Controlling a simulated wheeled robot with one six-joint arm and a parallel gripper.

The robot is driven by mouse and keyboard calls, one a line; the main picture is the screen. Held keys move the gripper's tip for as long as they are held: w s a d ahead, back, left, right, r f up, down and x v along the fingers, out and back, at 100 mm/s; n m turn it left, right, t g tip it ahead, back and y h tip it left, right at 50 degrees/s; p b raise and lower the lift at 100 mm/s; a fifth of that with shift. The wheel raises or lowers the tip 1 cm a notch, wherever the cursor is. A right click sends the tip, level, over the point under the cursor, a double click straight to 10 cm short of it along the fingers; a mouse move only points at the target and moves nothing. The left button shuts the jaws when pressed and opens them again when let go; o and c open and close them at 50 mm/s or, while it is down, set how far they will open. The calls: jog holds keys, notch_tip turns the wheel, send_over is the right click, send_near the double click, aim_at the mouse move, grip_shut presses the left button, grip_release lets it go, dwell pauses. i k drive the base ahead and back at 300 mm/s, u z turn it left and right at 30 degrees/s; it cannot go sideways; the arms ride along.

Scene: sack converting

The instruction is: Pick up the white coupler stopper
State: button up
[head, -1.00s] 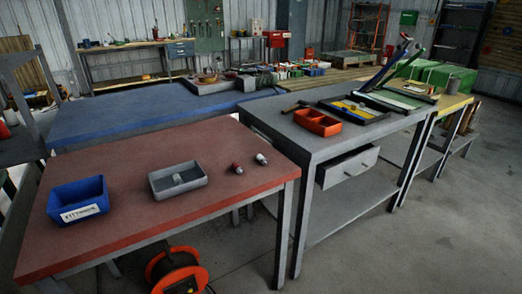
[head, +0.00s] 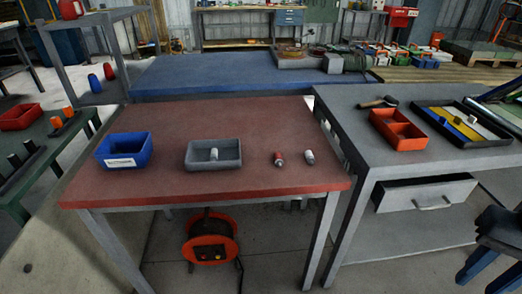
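A white-topped stopper (head: 309,157) with a greyer lower part stands on the red table (head: 150,190), near its right side. A red-topped stopper (head: 278,159) stands just left of it. A pale, whitish piece of similar size (head: 214,155) stands inside the grey tray (head: 228,163). I cannot tell the exact kind of these small parts. A dark blue, two-pronged part (head: 490,240), likely of my own arm, enters at the lower right, far from the stoppers and touching nothing I can see. Its fingers are not clear enough to read.
A blue labelled bin (head: 145,155) stands left of the grey tray. A grey bench (head: 350,120) on the right bears an orange divided bin (head: 395,140) and a black tray (head: 500,140); its drawer (head: 410,196) is part open. An orange cable reel (head: 209,240) sits under the red table.

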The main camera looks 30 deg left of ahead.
aim_at(311, 159)
jog(key=u, duration=1.05)
jog(key=i, duration=0.9)
jog(key=u, duration=0.8)
